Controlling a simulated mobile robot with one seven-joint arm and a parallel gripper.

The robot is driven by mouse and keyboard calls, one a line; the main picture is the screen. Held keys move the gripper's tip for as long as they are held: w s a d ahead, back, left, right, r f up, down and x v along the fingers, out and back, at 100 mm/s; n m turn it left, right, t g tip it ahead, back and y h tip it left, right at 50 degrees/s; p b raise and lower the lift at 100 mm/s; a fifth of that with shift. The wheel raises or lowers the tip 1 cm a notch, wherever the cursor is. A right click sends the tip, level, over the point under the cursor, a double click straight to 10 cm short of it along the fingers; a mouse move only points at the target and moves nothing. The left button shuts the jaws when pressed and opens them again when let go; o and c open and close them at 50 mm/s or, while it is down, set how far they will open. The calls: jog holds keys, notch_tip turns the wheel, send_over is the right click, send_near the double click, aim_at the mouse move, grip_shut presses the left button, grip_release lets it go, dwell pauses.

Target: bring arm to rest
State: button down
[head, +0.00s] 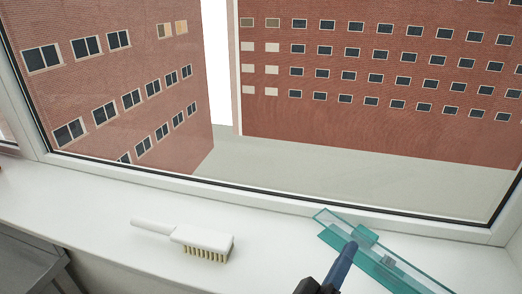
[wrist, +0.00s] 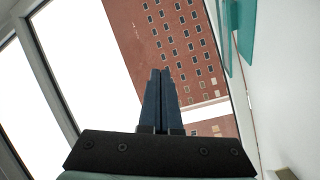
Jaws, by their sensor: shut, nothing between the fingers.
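My gripper (head: 342,268) shows at the bottom of the head view, right of centre, in front of the teal piece. In the wrist view my gripper (wrist: 160,75) has its two dark fingers together, with nothing between them. It points toward the window and the brick building outside. In the head view the gripper overlaps the near edge of the teal piece; I cannot tell whether they touch.
A teal translucent long piece (head: 335,240) lies on the white sill (head: 90,215) at the right. A white brush (head: 203,240) with tan bristles lies left of my gripper. The window frame (head: 250,196) runs behind them. The sill between brush and teal piece is clear.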

jog(key=w+a+r+m+t+y, duration=0.1)
jog(key=a+r+m+t+y, duration=0.2)
jog(key=r, duration=1)
jog(key=a+r+m+t+y, duration=0.1)
jog(key=a+r+m+t, duration=0.3)
jog(key=r, duration=0.9)
jog(key=s+a+r+t+y, duration=0.1)
jog(key=s+a+r+y, duration=0.1)
jog(key=r, duration=0.3)
jog(key=s+a+r+n+t+y, duration=0.1)
jog(key=s+a+r+t+y, duration=0.1)
jog(key=s+a+r+y, duration=0.1)
jog(key=s+a+r+n+t+y, duration=0.1)
jog(key=s+a+r+t+y, duration=0.1)
jog(key=s+r, duration=0.3)
notch_tip(320, 180, up, 3)
jog(key=shift+a+r+y, duration=0.1)
jog(key=shift+a+y, duration=0.2)
jog(key=shift+a, duration=0.45)
